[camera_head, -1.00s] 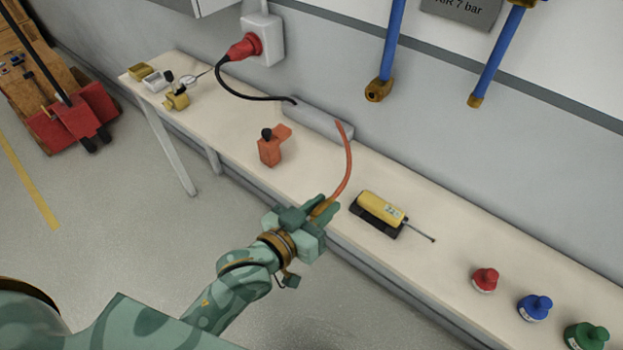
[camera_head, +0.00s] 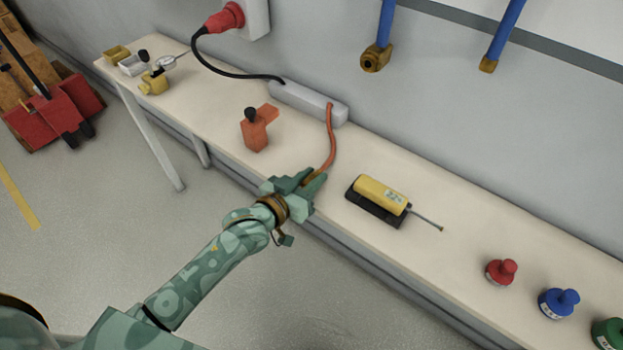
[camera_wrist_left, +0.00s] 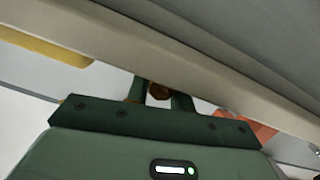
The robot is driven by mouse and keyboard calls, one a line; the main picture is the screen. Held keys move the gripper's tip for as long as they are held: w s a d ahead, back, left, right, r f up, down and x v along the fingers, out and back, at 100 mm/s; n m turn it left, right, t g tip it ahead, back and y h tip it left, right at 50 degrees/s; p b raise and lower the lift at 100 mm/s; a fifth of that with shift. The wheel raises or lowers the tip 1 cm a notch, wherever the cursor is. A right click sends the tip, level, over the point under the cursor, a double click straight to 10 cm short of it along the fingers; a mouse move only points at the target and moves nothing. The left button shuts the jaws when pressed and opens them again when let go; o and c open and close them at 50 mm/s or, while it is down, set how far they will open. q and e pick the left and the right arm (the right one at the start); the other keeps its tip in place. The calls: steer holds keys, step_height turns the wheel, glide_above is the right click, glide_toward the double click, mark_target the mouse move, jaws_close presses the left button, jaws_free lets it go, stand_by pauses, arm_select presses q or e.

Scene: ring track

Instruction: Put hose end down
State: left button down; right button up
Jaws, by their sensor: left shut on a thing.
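In the head view an orange-red hose (camera_head: 331,150) runs from the grey box (camera_head: 308,101) at the back of the bench and curves down to my left gripper (camera_head: 314,184). My left gripper is shut on the hose's end, at the front edge of the bench. In the left wrist view a round brass-coloured end (camera_wrist_left: 159,90) sits between the fingers. The fingers largely hide the hose end in the head view. Whether it touches the bench top (camera_head: 350,160) I cannot tell. My right gripper is not in view.
An orange block with a black knob (camera_head: 256,133) stands left of the gripper. A yellow device (camera_head: 379,198) on a black base lies to the right. Red (camera_head: 501,272) and blue (camera_head: 558,303) capped pots stand farther right. Blue pipes (camera_head: 386,25) hang on the wall.

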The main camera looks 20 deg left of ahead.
arm_select(q)
steer(key=shift+s+r, duration=0.1)
steer(key=c, duration=1.2)
jaws_free()
